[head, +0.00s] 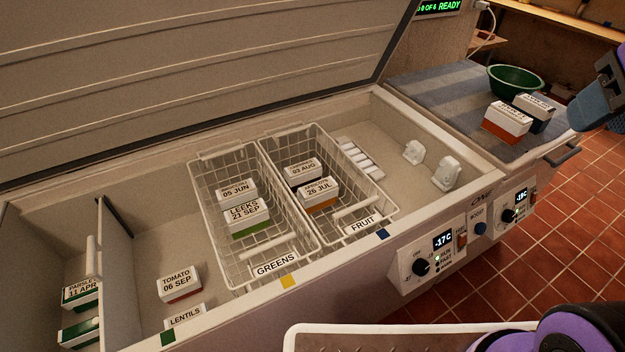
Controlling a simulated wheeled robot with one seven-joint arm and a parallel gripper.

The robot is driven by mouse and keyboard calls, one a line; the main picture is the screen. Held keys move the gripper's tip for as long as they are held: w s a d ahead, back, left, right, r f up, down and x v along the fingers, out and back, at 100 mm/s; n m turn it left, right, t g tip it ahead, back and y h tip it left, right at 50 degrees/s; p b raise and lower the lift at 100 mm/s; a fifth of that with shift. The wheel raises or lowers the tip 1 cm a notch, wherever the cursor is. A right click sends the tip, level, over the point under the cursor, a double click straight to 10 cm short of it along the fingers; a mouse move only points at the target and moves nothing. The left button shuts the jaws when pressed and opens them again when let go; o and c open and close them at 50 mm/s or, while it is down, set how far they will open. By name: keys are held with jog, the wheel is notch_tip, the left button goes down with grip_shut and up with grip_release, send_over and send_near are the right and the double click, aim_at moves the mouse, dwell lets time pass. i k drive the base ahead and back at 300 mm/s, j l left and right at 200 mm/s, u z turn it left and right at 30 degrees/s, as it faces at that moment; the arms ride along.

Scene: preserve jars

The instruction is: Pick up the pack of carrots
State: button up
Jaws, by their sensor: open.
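A white pack with an orange-red lower band (507,122) lies on the grey mat on the right-hand lid. Its label is too small to read surely, so I cannot tell if it is the carrots. A second white pack with a dark lower band (534,112) lies against it, just behind and to the right. No pack reads clearly as carrots. My gripper (588,112) shows at the right edge, to the right of these packs and apart from them. It is open and empty, partly cut off by the frame.
A green bowl (515,80) stands behind the two packs. The open freezer holds the GREENS basket (236,262), the FRUIT basket (345,232), a tomato pack (179,283) and green-banded packs at the left. A handle (565,154) juts from the lid's front edge.

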aim_at(508, 124)
jog(key=i+l, duration=0.15)
jog(key=l, duration=0.25)
jog(key=i+l, duration=0.15)
jog(key=l, duration=0.25)
jog(key=i+l, duration=0.1)
jog(key=l, duration=0.3)
jog(key=i+l, duration=0.15)
jog(key=l, duration=0.25)
jog(key=i+l, duration=0.15)
jog(key=l, duration=0.2)
jog(key=i+l, duration=0.15)
jog(key=l, duration=0.25)
jog(key=i+l, duration=0.15)
jog(key=l, duration=0.25)
